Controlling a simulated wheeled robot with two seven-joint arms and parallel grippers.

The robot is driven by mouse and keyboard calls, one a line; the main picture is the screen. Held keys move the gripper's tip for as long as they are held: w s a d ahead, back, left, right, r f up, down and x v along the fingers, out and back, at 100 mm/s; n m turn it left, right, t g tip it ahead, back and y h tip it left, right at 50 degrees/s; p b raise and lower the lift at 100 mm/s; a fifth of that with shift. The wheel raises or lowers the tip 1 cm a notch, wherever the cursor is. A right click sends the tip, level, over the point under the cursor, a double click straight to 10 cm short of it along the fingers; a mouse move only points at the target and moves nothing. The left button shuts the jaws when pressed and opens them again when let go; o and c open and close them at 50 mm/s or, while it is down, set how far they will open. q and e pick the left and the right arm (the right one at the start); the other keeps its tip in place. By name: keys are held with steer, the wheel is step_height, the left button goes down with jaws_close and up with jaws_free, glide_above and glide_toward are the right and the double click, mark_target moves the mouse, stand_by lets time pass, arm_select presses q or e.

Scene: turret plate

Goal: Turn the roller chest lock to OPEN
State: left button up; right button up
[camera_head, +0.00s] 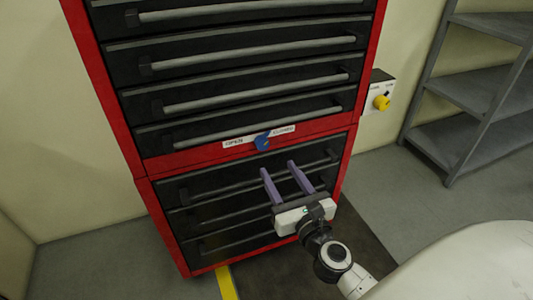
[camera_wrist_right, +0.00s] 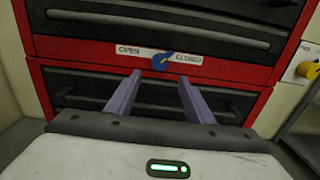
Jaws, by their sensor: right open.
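The roller chest (camera_head: 152,166) is red with black drawers and long grey bar handles. Its lock is a blue knob (camera_head: 262,142) on the red band between the upper and lower drawers. A white label (camera_head: 240,141) reads OPEN on the left and CLOSED on the right. The knob also shows in the right wrist view (camera_wrist_right: 162,62), with its pointed part tilted up to the right, toward CLOSED. My right gripper (camera_head: 277,168) is open and empty, in front of the lower drawers, below the knob and apart from it. Its purple fingers (camera_wrist_right: 158,88) point toward the chest. My left gripper is out of view.
A yellow knob (camera_head: 382,102) on a white and black wall box is right of the chest. A grey metal shelf (camera_head: 480,100) stands further right. Drawer handles (camera_head: 250,186) stick out near my fingers. A yellow floor stripe (camera_head: 226,283) lies at the chest's foot.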

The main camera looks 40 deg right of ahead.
mark_target(264, 146)
steer(key=x, duration=0.9)
steer(key=shift+w, duration=0.3)
steer(key=c, duration=1)
steer(key=shift+c, duration=0.2)
